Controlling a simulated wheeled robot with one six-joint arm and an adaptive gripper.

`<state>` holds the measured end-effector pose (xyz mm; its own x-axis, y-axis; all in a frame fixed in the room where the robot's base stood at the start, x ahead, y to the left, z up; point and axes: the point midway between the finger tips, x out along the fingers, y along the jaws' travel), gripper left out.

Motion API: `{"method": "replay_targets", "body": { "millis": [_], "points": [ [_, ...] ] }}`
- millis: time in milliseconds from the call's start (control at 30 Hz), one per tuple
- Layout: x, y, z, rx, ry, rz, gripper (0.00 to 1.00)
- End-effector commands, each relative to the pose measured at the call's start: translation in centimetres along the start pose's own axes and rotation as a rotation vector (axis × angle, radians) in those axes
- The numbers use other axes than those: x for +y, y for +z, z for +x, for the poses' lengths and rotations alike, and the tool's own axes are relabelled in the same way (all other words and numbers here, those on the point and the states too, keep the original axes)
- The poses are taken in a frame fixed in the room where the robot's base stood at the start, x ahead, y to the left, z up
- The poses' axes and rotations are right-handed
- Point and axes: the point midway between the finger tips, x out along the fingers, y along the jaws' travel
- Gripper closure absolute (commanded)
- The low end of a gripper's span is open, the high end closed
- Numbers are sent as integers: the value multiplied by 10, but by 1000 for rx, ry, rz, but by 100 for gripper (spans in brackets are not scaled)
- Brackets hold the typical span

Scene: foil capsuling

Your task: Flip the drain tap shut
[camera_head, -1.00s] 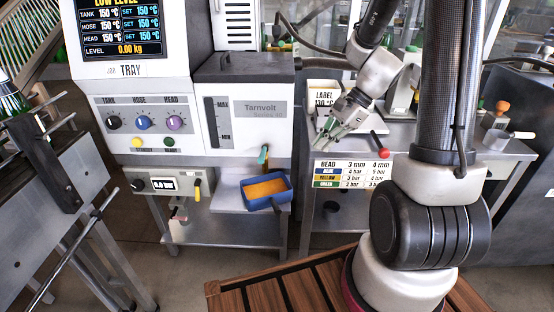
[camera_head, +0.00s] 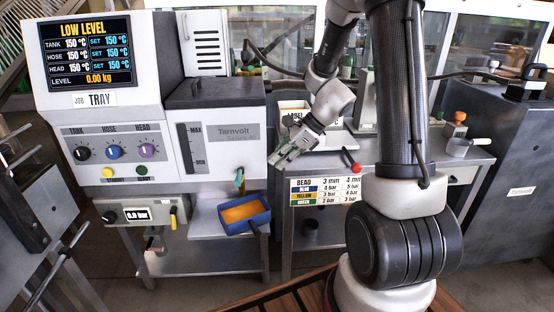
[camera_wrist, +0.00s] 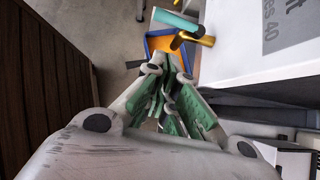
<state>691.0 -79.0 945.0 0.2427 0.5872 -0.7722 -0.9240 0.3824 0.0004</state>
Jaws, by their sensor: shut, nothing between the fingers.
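The drain tap (camera_head: 239,179) sticks out at the lower right corner of the Tarnvolt tank (camera_head: 232,132), with a teal handle. In the wrist view its teal handle (camera_wrist: 177,20) and brass body (camera_wrist: 193,40) show just beyond my fingertips. A blue tray (camera_head: 232,230) holding orange material stands below the tap; its blue and orange corner (camera_wrist: 158,42) also shows in the wrist view. My gripper (camera_head: 278,160) is shut and empty, with green finger pads. It is right of the tap and a little above it, apart from it. In the wrist view my fingertips (camera_wrist: 165,62) point toward the tap.
The control panel (camera_head: 110,150) is left of the tank, with its display (camera_head: 86,50) reading LOW LEVEL and 0.00 kg. A bead chart (camera_head: 324,190) and a red-knobbed lever (camera_head: 355,167) are right of my gripper. Open space lies in front of the tank.

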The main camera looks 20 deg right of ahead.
Motion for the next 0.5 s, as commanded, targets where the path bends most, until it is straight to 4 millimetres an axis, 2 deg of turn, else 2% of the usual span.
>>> {"method": "replay_targets", "body": {
  "millis": [100, 300, 500],
  "points": [
    [1, -1, 27, 2, 5, 0, 100],
    [1, -1, 69, 3, 5, 0, 100],
    [1, 18, 90, 2, 1, -4, 100]
  ]
}}
